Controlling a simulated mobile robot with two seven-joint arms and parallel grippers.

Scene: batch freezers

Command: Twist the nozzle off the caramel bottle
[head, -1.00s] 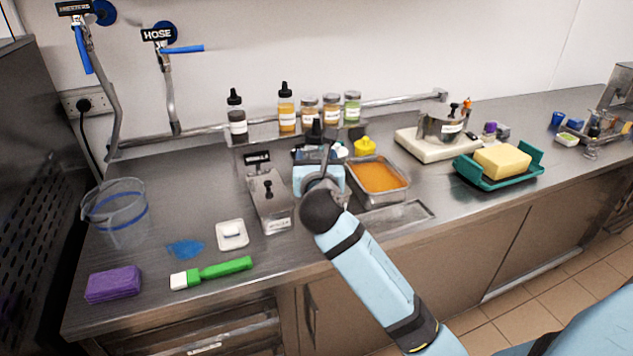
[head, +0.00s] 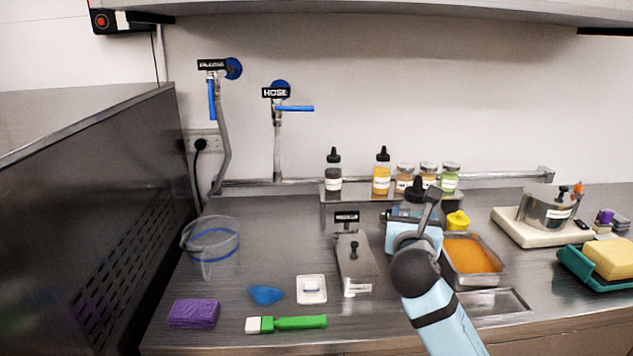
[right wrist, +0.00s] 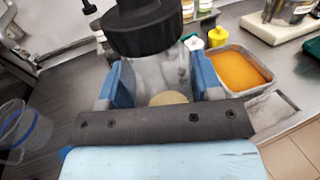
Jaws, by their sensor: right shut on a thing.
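My right gripper (right wrist: 165,88) has its blue fingers shut on the sides of a clear squeeze bottle (right wrist: 172,72) with a wide black top (right wrist: 145,27). The pale amber patch low in the bottle may be its contents. In the head view, my right gripper (head: 415,232) is over the counter left of the orange tray, and the black nozzle (head: 418,187) shows above it. I cannot read a label on this bottle. The nozzle looks to be on the bottle. My left gripper is not in view.
A shelf behind holds a dark bottle (head: 333,172), an amber bottle (head: 382,173) and several jars. A metal dispenser (head: 356,265) stands left of my gripper. The orange-filled tray (head: 470,257) and a yellow-topped item (head: 457,221) are close on the right. The front left holds a green brush (head: 300,323).

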